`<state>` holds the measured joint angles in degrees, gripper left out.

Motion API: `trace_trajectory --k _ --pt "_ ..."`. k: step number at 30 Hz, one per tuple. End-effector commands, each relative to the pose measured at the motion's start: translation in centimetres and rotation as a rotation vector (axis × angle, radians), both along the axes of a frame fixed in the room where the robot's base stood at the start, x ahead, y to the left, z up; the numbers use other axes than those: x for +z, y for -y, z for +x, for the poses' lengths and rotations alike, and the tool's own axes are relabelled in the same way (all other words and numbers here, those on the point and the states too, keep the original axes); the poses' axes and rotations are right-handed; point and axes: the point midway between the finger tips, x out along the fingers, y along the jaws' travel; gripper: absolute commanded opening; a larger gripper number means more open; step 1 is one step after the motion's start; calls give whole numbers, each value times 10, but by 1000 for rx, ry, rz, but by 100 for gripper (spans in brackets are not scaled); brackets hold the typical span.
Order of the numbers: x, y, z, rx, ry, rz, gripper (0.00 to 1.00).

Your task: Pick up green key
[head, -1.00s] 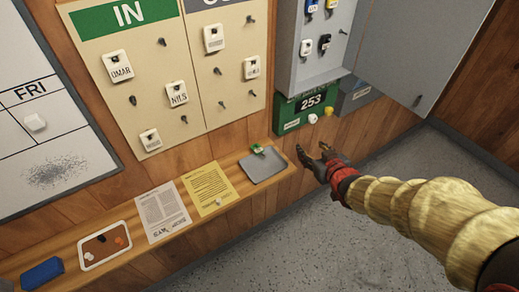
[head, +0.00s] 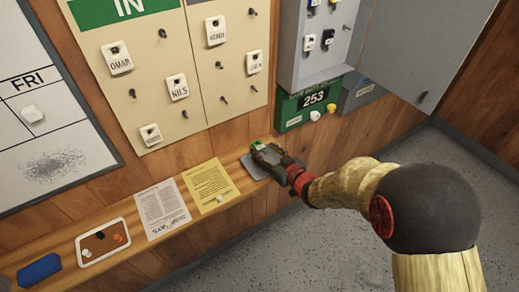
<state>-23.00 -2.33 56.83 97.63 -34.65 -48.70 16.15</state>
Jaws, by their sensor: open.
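The green key (head: 258,145) lies at the back of a small grey tray (head: 252,167) at the right end of the wooden shelf. My gripper (head: 262,152) is open and reaches in from the right over the tray. Its fingertips are right at the green key and partly cover it. I cannot tell whether they touch it. Part of the tray is hidden behind my gripper.
On the shelf (head: 110,268) lie a yellow sheet (head: 209,180), a white sheet (head: 160,203), a brown-and-white tray (head: 103,258) and a blue block (head: 39,270). Above are an IN board (head: 130,70), an open key cabinet (head: 315,65) and a green box (head: 292,121).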

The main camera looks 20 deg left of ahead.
Motion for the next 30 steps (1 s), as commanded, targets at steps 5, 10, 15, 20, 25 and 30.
trace_trajectory --k 5,10,15,20,25,30 --pt "-4 -9 7 0 -1 -1 49" --pt "-3 -9 8 -1 0 -1 49" --pt "-3 -9 8 -1 0 -1 41" --pt "-4 -9 8 -1 0 -1 32" --pt "-4 -9 7 -1 0 -1 22" --pt "-4 -9 7 -1 0 -1 12"
